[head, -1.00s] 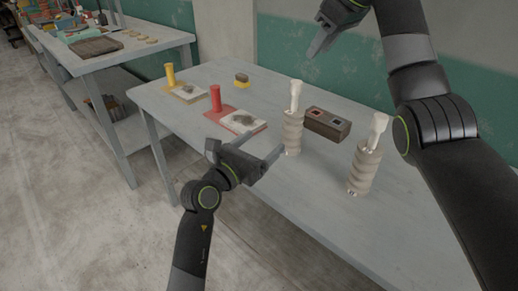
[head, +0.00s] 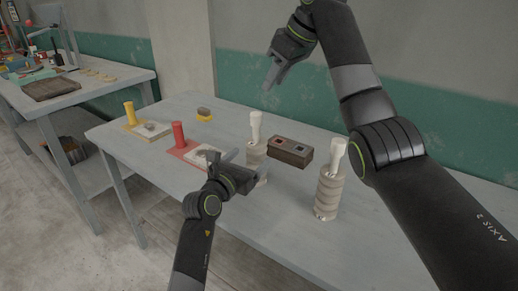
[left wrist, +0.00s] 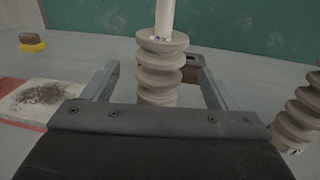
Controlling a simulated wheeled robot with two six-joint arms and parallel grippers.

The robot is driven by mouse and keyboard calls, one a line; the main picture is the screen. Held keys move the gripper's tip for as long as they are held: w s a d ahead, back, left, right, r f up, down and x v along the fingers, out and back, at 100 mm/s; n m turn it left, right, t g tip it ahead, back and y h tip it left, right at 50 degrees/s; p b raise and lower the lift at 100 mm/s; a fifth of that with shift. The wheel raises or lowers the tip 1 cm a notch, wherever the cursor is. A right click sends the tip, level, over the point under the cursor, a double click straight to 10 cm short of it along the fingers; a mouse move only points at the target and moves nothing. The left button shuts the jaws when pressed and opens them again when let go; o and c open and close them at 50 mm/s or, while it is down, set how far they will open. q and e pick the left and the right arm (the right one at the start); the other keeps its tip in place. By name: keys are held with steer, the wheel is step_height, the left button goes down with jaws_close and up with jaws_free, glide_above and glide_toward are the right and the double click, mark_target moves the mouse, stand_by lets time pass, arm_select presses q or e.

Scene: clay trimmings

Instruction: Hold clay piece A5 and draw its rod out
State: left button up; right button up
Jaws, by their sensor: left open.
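Two ribbed beige clay pieces stand upright on the grey table (head: 270,225), each with a pale rod out of its top. The left clay piece (head: 256,152) carries one rod (head: 255,127); the right clay piece (head: 326,192) carries the other rod (head: 338,157). The labels are too small to read, so I cannot tell which is A5. My left gripper (head: 249,163) is open, its fingers either side of the left piece. The left wrist view shows this clay piece (left wrist: 158,75) between the spread fingers, apart from both. My right gripper (head: 269,80) hangs in the air above and behind; its opening is unclear.
A brown block (head: 290,152) with two small windows stands behind the clay pieces. A red stand (head: 178,135) and a yellow stand (head: 129,115) with pads are at left, near a yellow-based block (head: 204,115). Another table (head: 100,83) stands at far left.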

mark_target(259, 148)
arm_select(q)
steer(key=shift+x, duration=3.3)
